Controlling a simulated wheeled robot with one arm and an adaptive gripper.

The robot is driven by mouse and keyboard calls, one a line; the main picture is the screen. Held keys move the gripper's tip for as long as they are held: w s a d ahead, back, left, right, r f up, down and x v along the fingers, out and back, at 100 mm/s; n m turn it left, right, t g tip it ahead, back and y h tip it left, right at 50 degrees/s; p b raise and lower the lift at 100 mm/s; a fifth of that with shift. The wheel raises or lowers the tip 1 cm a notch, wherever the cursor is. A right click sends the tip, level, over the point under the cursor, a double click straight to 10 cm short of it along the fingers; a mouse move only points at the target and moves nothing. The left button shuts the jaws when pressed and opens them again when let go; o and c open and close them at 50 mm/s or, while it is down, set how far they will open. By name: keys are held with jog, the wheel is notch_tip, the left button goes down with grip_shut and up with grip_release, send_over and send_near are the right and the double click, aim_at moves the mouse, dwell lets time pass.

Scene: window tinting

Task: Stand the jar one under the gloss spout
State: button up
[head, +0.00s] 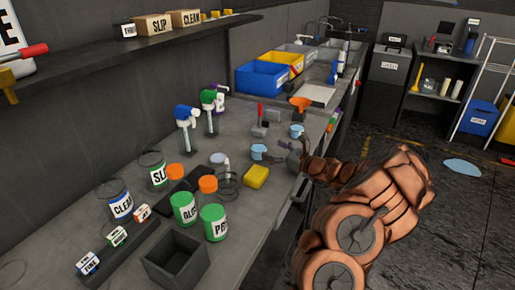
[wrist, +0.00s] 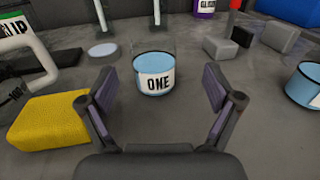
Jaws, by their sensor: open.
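Jar one (wrist: 155,83), a clear jar with blue contents and a white "ONE" label, stands upright on the bench. It lies just beyond and between my gripper's fingers in the wrist view. A light-blue jar in the head view (head: 258,152) appears to be the same one. My gripper (wrist: 160,92) is open and empty, low over the bench; it also shows in the head view (head: 288,153). Two dispensers stand farther back, one blue-topped (head: 187,114) and one green-topped (head: 209,98). I cannot read which is the gloss spout.
A yellow sponge (wrist: 50,118) lies left of my gripper. A second blue jar (wrist: 304,84) stands to the right. Grey blocks (wrist: 222,48) and a pale disc (wrist: 102,50) lie behind. Several labelled jars and a dark open box (head: 176,262) fill the near bench.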

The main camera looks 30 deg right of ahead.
aim_at(265, 147)
jog(key=w+a, duration=0.1)
jog(key=w+a+p, duration=0.1)
jog(key=w, duration=0.1)
jog(key=shift+r, duration=0.1)
jog(key=shift+w+a, duration=0.25)
jog(key=shift+w, duration=0.4)
jog(key=c, duration=1.4)
jog(key=shift+r+b, duration=0.45)
jog(key=shift+r, duration=1.2)
jog(key=shift+s+d+r, duration=0.1)
jog(key=shift+s, duration=0.3)
jog(key=s+b, duration=0.1)
jog(key=s, duration=0.4)
jog(key=s+a+r+b, duration=0.1)
jog(key=s, duration=0.4)
jog(key=s+b, duration=0.1)
jog(key=s, duration=0.4)
jog(key=shift+s+a+r, duration=0.1)
jog(key=shift+a+r, duration=0.15)
jog(key=shift+a, duration=0.05)
